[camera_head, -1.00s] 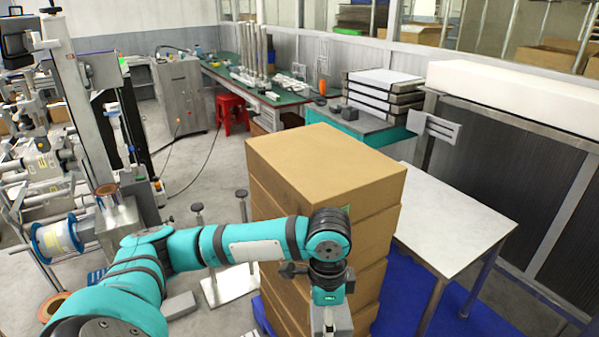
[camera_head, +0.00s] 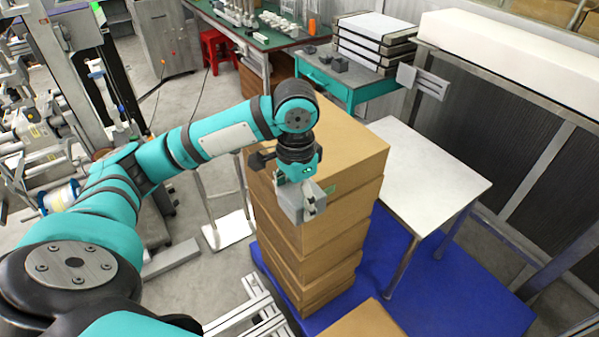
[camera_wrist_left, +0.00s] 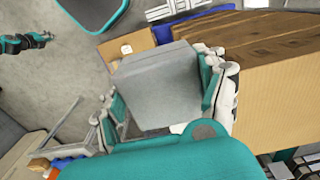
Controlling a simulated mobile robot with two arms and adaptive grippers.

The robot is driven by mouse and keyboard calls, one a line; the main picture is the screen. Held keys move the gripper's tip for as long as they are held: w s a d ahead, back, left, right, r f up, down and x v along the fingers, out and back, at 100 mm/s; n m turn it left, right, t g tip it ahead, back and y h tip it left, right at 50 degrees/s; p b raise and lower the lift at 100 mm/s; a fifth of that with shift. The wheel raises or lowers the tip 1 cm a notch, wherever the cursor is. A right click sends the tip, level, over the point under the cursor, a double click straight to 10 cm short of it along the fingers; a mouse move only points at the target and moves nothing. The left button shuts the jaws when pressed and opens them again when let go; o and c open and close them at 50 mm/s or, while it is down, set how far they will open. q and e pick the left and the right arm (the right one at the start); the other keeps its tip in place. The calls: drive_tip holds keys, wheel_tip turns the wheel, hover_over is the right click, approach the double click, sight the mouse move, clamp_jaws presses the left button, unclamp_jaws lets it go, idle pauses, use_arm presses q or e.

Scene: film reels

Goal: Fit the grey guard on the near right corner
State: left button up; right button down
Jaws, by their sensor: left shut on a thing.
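The grey guard (camera_head: 290,205) is a block-like piece held in my left gripper (camera_head: 308,198), in front of the near corner of the box stack's top box (camera_head: 350,150) in the head view. In the left wrist view the guard (camera_wrist_left: 157,85) sits between the two fingers of the left gripper (camera_wrist_left: 165,98), beside the cardboard box (camera_wrist_left: 275,100). I cannot tell whether it touches the box. The gripper and guard hide part of that corner. A small teal and black arm part (camera_wrist_left: 20,42) shows at the wrist view's left, perhaps my right arm; its gripper state is unclear.
The stack stands on a blue base (camera_head: 450,290). A white table (camera_head: 430,165) is close to its right. Another cardboard box top (camera_head: 365,322) shows at the bottom edge. Small dark grey blocks (camera_head: 335,63) lie on the teal bench behind. A metal frame (camera_head: 245,315) is in front left.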

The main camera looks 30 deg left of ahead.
use_arm(q)
drive_tip(key=w+a+p, duration=0.1)
drive_tip(key=w, duration=0.2)
drive_tip(key=w+a+p, duration=0.1)
drive_tip(key=w+a, duration=0.1)
drive_tip(key=w, duration=0.1)
drive_tip(key=w+a+f+p, duration=0.1)
drive_tip(key=w+a, duration=0.1)
drive_tip(key=w, duration=0.1)
drive_tip(key=shift+w+a, duration=0.2)
drive_tip(key=shift+a, duration=0.05)
wheel_tip(320, 180, down, 3)
drive_tip(key=shift+a+f+p, duration=0.1)
drive_tip(key=shift+p, duration=1)
drive_tip(key=shift+f, duration=0.2)
drive_tip(key=shift+f, duration=0.55)
drive_tip(key=o, duration=1.2)
